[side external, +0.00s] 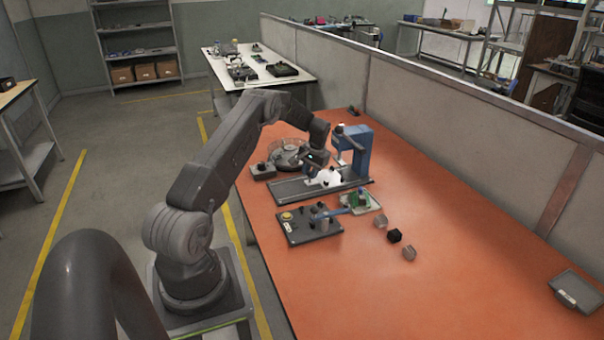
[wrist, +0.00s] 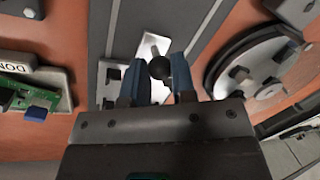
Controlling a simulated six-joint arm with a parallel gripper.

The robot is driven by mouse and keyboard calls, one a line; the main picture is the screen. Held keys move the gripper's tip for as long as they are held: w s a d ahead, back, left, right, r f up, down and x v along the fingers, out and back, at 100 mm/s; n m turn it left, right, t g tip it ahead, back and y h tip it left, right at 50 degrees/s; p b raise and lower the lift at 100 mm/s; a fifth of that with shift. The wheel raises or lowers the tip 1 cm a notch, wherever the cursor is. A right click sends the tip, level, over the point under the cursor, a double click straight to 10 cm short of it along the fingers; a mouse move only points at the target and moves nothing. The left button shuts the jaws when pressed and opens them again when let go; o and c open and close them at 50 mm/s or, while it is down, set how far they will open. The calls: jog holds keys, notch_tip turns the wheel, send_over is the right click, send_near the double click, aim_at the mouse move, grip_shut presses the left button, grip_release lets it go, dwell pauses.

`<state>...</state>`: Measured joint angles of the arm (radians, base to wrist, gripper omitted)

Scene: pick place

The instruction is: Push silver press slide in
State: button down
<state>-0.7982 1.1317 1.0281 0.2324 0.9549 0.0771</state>
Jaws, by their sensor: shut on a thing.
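The press has a blue upright frame (side external: 357,150) on a long dark base (side external: 292,189). Its pale silver slide (side external: 329,177) sits on the base, beside my gripper in the side view. In the wrist view the silver slide (wrist: 150,48) lies under and ahead of my fingers. My gripper (wrist: 160,72) has its two blue fingers shut on a dark round knob (wrist: 159,67) at the slide. The lower part of the slide is hidden behind the fingers and gripper body.
A round fixture (side external: 290,156) stands behind the press base. A dark plate with a yellow button (side external: 287,215) and a tray with a green board (side external: 363,201) lie in front. Several small cubes, including a black one (side external: 394,236), sit to the right.

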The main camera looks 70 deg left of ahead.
jog(key=c, duration=0.9)
grip_release()
jog(key=shift+c, duration=0.2)
jog(key=shift+r, duration=0.1)
notch_tip(320, 180, up, 7)
jog(key=d, duration=0.1)
jog(key=shift+w, duration=0.45)
jog(key=shift+d, duration=0.15)
